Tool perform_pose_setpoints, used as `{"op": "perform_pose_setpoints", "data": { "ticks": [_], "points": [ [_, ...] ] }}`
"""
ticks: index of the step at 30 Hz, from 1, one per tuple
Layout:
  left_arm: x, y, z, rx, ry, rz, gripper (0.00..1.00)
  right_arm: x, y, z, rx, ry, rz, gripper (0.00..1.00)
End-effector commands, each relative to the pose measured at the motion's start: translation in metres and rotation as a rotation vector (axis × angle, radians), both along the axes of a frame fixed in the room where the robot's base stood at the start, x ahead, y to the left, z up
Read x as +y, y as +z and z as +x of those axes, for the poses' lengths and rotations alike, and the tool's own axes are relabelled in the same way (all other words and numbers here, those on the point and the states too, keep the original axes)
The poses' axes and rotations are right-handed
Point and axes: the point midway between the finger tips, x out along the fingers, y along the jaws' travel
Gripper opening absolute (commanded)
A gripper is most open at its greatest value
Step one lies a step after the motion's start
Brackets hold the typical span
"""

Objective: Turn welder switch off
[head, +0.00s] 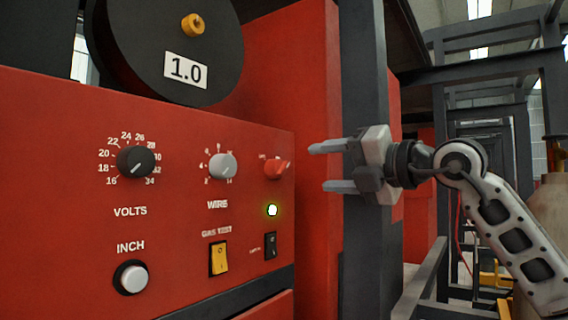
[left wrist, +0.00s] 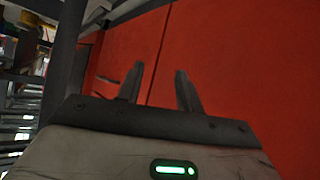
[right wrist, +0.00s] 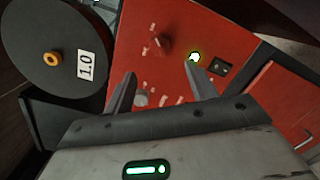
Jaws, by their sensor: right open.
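The welder's red front panel (head: 60,215) fills the left of the head view. A red rotary switch (head: 276,167) sits at its upper right, its handle tilted; it also shows in the right wrist view (right wrist: 162,43). A lit green-white lamp (head: 272,210) is below it, and a black rocker switch (head: 270,246) below the lamp. My right gripper (head: 322,167) is open and empty, right of the red switch and apart from it, fingers pointing left towards it. My left gripper (left wrist: 159,70) is open and empty before a red surface; it is not in the head view.
A volts knob (head: 136,162), a wire knob (head: 222,166), a yellow gas test rocker (head: 219,259) and an inch button (head: 131,278) share the panel. A black spool marked 1.0 (head: 140,60) is above. A dark post (head: 363,80) stands behind my right gripper.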

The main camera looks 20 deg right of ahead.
Motion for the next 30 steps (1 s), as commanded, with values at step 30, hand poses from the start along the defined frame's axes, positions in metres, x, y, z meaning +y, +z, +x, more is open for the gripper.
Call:
{"op": "perform_pose_setpoints", "data": {
  "ticks": [30],
  "points": [
    [0.007,0.012,-0.001,0.018,0.002,0.034,0.36,0.056,0.000,0.088,-0.003,0.002,0.000,0.38]
  ]
}}
